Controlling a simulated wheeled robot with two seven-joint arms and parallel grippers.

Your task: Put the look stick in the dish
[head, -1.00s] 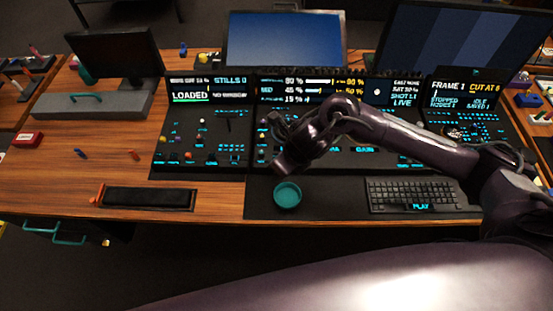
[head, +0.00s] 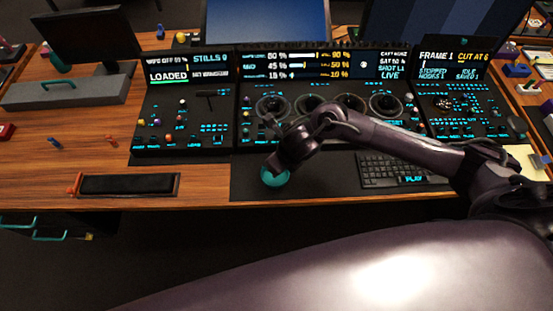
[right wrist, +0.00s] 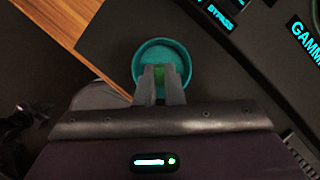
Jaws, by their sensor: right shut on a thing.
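The teal dish (head: 275,179) sits on the dark mat at the desk's front edge, partly hidden by my right gripper (head: 279,167) in the head view. In the right wrist view the round dish (right wrist: 139,59) opens just beyond my right fingertips (right wrist: 160,72). The gripper is shut on a small green piece (right wrist: 159,76), seemingly the look stick, mostly hidden between the fingers. Its tip is over the dish; I cannot tell whether it touches the bottom. My left gripper is not in view.
A control panel (head: 215,123) with knobs and trackballs stands behind the dish. A keyboard (head: 400,171) lies to the right. A black tray (head: 128,184), a small blue stick (head: 54,143) and a small red stick (head: 111,141) lie to the left on bare wood.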

